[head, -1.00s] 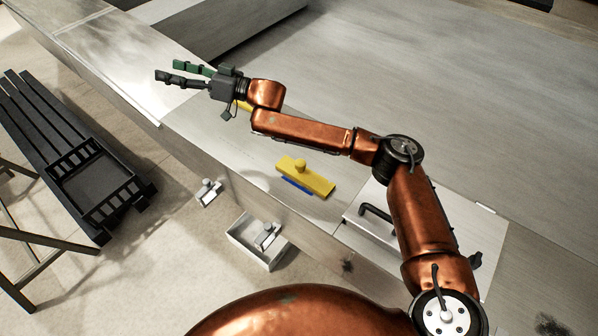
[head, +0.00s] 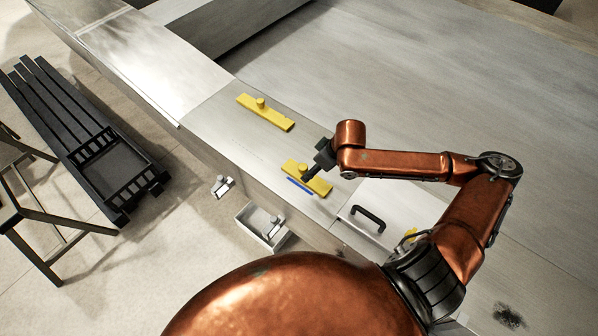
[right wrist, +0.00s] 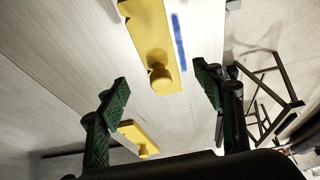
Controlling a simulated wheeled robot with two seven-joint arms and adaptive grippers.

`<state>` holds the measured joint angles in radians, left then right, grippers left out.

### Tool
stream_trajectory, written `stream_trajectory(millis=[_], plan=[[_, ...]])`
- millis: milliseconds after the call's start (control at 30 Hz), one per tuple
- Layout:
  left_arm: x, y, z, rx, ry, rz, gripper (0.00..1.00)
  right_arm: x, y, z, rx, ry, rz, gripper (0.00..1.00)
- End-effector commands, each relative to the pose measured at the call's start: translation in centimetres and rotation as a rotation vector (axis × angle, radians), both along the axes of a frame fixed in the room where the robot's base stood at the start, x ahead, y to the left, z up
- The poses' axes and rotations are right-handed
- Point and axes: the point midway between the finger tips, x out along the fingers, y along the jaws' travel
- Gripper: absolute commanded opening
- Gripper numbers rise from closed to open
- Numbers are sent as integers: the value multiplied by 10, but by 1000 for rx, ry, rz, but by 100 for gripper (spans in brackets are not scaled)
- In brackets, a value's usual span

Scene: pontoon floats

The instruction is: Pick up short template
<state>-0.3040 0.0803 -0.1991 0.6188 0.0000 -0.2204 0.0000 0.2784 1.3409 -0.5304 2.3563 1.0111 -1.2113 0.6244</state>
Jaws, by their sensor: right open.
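Two yellow templates with round knobs lie on the pale metal ledge. The shorter-looking one, the short template (head: 320,185), lies nearer me beside a blue strip; it shows large in the right wrist view (right wrist: 148,25). The longer one (head: 278,117) lies further up the ledge. My right gripper (head: 309,174) is over the short template, partly covering it. In the right wrist view my right gripper (right wrist: 163,82) is open, with the short template's knob appearing between its spread fingers. Whether they touch it, I cannot tell. My left gripper is not in view.
A black handle (head: 368,217) stands on a panel right of the short template. A small grey bin (head: 248,230) and a bracket (head: 222,186) are along the ledge's front side. A black slatted frame (head: 65,110) stands on the floor at left. The ledge's far left is clear.

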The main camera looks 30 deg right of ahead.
Motion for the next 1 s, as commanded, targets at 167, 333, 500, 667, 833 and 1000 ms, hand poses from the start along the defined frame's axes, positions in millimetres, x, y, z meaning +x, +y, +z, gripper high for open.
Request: stream_trajectory(millis=[167,333,500,667,833,1000], plan=[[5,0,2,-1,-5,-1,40,4,2,-19,-3,6,0,61],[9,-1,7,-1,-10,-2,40,13,6,-34,-1,7,2,61],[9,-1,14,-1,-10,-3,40,23,8,-58,-2,6,1,61],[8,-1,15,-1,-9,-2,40,27,9,-70,-4,5,2,61],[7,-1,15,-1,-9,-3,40,28,10,-71,-5,5,3,61],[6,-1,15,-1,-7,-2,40,28,10,-70,-4,4,3,53]])
